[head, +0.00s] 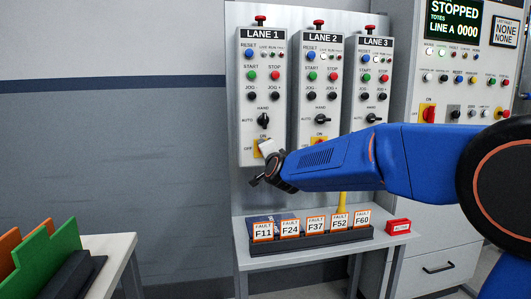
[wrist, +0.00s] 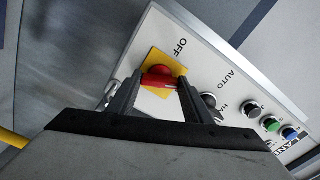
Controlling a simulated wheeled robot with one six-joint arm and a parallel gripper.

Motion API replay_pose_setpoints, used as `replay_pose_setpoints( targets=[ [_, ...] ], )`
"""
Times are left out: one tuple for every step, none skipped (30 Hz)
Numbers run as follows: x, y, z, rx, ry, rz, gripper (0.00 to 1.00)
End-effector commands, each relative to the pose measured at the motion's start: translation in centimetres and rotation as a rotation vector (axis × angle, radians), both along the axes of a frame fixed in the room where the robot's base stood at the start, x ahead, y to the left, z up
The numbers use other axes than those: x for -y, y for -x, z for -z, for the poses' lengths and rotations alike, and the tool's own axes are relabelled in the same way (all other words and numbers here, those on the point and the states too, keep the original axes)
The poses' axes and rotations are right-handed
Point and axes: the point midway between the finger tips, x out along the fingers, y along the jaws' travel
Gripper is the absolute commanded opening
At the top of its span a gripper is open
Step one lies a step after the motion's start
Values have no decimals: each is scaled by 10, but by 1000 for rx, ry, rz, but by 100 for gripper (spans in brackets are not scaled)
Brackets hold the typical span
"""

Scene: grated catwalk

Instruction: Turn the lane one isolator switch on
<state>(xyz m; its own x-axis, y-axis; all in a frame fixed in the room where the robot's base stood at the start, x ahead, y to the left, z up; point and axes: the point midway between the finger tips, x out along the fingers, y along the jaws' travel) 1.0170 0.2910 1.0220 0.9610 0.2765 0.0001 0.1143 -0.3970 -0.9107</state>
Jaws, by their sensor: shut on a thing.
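The lane one isolator switch is a red knob (wrist: 160,78) on a yellow plate, low on the white LANE 1 panel (head: 250,190). In the wrist view the knob sits between my gripper's two fingers (wrist: 158,82), which are shut on it. The word OFF shows beside the plate; the word ON is hidden. In the head view the yellow plate (head: 257,148) shows in part, and my gripper (head: 266,160) covers the knob. I cannot tell for certain which mark the knob points at.
The LANE 2 (head: 307,140) and LANE 3 (head: 370,100) panels stand to the right, with my arm crossing in front. Below is a shelf with a rack of FAULT cards (head: 315,226) and a red block (head: 397,226). Green and orange boards (head: 45,255) stand at lower left.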

Motion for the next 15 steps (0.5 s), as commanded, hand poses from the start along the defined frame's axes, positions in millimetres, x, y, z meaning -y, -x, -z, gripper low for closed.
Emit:
replay_pose_setpoints(
  targets=[
    [0, 0, 1, -12, -40, 0, 23],
    [0, 0, 1, -20, -66, 0, 23],
    [0, 0, 1, -29, -99, 0, 23],
    [0, 0, 1, -36, -123, 0, 23],
    [0, 0, 1, -43, -146, 0, 23],
    [0, 0, 1, -51, -176, 0, 23],
    [0, 0, 1, -58, -198, 0, 23],
    [0, 0, 1, -64, -219, 0, 23],
    [0, 0, 1, -71, -245, 0, 23],
    [0, 0, 1, -76, -262, 0, 23],
    [0, 0, 1, -82, -280, 0, 23],
    [0, 0, 1, -88, -302, 0, 23],
    [1, 0, 1, -92, -316, 0, 23],
    [1, 0, 1, -96, -330, 0, 23],
    [1, 0, 1, -101, -347, 0, 23]
  ],
)
